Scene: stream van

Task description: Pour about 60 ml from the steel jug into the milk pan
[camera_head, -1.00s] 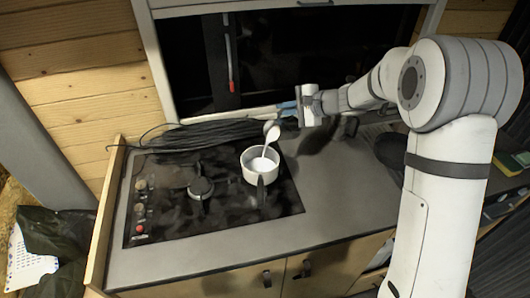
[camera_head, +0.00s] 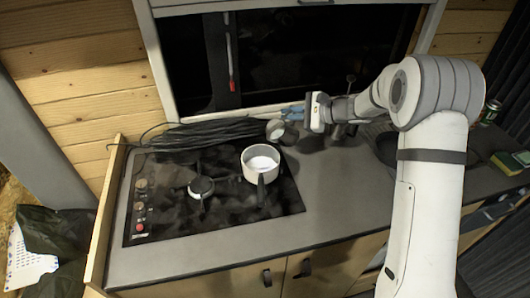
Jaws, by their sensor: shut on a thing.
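The milk pan (camera_head: 247,170) is a small white pan on the black hob, with its dark handle pointing toward the front. White liquid shows inside it. The steel jug (camera_head: 287,134) is just behind and right of the pan, apart from it. It is still tilted, its mouth facing left, and no stream runs from it. My gripper (camera_head: 293,112) reaches in from the right and is shut on the jug. The exact grip contact is small and hard to see.
A coil of black cable (camera_head: 205,132) lies along the back of the hob. A bare burner (camera_head: 201,187) is left of the pan. The grey worktop (camera_head: 330,195) right of the hob is clear.

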